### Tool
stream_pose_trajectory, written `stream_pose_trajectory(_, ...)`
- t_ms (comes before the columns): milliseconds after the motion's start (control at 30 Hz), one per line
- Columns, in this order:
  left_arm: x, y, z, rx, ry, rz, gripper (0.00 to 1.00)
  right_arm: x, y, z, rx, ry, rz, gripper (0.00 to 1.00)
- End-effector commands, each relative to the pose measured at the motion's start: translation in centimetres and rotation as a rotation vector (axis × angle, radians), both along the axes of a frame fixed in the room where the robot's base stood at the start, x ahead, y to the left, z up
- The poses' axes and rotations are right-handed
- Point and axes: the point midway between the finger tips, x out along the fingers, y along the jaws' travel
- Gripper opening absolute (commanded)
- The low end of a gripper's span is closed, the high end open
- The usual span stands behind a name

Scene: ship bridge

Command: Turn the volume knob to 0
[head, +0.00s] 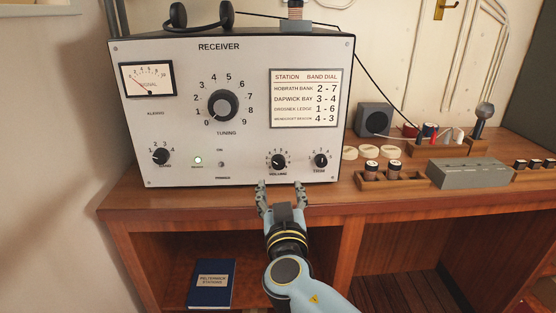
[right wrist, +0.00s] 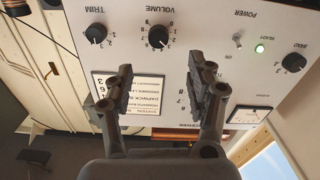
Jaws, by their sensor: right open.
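The volume knob (head: 278,162) is a small black round knob low on the front of the white receiver (head: 180,120), with a printed number scale around it. Its pointer is too small to read surely. It also shows in the upside-down right wrist view (right wrist: 158,37). My right gripper (head: 281,186) is open and empty, its two fingers apart just below the knob in the head view. In the right wrist view the open fingers (right wrist: 159,85) point toward the panel on either side of the knob's line, not touching it. My left gripper is not in view.
The trim knob (head: 320,160) is to the right of the volume knob; the power switch (head: 221,164) and band knob (head: 160,156) are to its left. The large tuning knob (head: 223,105) is above. The wooden desk edge (head: 225,197) runs below the receiver.

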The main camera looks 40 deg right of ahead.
Motion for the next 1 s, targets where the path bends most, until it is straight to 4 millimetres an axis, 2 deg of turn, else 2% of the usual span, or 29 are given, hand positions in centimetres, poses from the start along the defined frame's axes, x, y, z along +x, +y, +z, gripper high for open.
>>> stream_pose_trajectory(233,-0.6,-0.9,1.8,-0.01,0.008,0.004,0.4,3.9,-2.4,0.4,-0.006,0.0,0.001,0.56)
stream_pose_trajectory(500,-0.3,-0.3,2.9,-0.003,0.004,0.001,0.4,7.7,-4.7,0.1,-0.003,0.002,0.001,0.56)
stream_pose_trajectory(700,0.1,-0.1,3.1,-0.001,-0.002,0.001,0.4,8.7,-5.3,0.0,-0.001,0.002,0.001,0.56)
stream_pose_trajectory(933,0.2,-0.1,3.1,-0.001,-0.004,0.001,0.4,8.7,-5.3,-0.1,-0.001,0.003,0.001,0.56)
stream_pose_trajectory(1000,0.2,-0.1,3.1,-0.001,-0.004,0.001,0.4,8.7,-5.3,-0.1,-0.001,0.003,0.001,0.47)
